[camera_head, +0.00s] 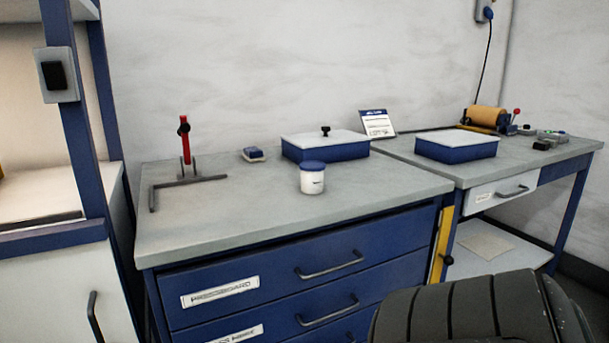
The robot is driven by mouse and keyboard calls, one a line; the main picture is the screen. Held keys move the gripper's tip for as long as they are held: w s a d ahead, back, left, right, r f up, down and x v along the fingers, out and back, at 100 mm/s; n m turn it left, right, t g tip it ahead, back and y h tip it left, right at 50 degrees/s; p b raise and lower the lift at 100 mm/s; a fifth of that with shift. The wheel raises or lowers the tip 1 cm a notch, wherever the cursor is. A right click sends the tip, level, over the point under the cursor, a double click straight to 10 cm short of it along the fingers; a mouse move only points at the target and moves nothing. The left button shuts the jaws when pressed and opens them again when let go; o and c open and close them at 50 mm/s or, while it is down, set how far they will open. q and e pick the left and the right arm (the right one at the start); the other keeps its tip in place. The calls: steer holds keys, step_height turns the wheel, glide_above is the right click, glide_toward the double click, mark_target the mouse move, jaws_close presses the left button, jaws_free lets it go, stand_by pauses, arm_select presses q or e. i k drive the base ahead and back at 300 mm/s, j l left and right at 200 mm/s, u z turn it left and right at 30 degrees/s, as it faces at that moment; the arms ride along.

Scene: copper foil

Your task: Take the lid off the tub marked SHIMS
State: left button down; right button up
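A small white tub (312,183) with a blue lid (313,166) stands upright on the grey worktop, near the middle of the bench. The lid sits on the tub. A small dark marking shows on its front, too small to read. Neither of my grippers is in view, and nothing is touching the tub.
Behind the tub is a blue box (325,151) with a pale, knobbed lid; a second blue box (456,149) stands on the right bench. A red-handled tool (185,140), small blue block (253,155) and sign (376,123) stand nearby. The worktop front (250,219) is clear.

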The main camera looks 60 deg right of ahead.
mark_target(311, 183)
steer(key=z, duration=1.95)
steer(key=i+l+u, duration=0.2)
steer(key=i+l, duration=0.15)
steer(key=l, duration=0.25)
steer(key=i+l, duration=0.15)
steer(key=l, duration=0.2)
steer(key=i+l+u, duration=0.15)
steer(key=i+l, duration=0.05)
steer(key=l, duration=0.1)
